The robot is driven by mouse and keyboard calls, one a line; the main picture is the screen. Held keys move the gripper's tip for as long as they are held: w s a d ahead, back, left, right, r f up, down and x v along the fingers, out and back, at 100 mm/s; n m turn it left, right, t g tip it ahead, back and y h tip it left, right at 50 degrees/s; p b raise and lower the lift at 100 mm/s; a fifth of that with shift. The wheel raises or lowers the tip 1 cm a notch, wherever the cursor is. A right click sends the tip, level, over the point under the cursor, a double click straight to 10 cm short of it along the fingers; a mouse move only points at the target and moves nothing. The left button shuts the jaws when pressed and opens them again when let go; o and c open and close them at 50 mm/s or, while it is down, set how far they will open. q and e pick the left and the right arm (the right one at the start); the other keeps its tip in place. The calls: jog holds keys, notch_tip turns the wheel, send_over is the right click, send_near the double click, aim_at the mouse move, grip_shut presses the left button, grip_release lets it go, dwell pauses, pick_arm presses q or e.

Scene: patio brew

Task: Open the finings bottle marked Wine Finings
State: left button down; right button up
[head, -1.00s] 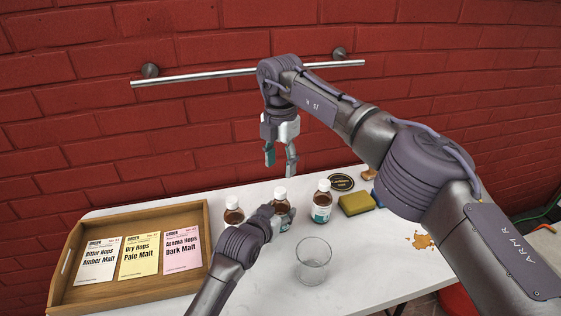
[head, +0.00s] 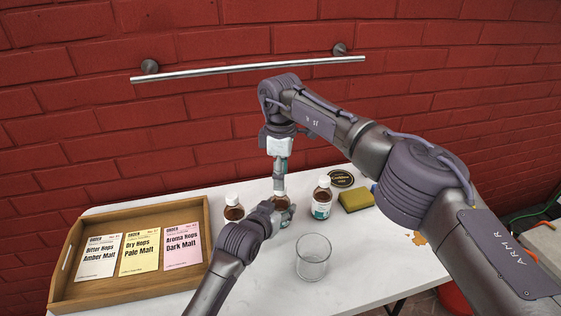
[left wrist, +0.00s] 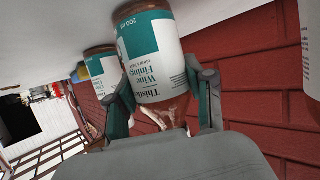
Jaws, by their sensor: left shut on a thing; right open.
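The Wine Finings bottle (left wrist: 150,60) is amber with a white and teal label that reads "Wine Finings" in the left wrist view, where it appears upside down between my left fingers. In the head view this bottle (head: 279,198) is the middle one of three on the white table. My left gripper (head: 284,214) is shut on its body from the front. My right gripper (head: 280,182) points straight down right over the bottle's top, open. Its fingers hide most of the white cap, and I cannot tell whether they touch it.
Similar capped bottles stand to the left (head: 233,209) and right (head: 321,200). An empty glass (head: 312,260) stands in front. A wooden tray (head: 206,240) with three order cards is at left.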

jog(key=shift+f, duration=1.7)
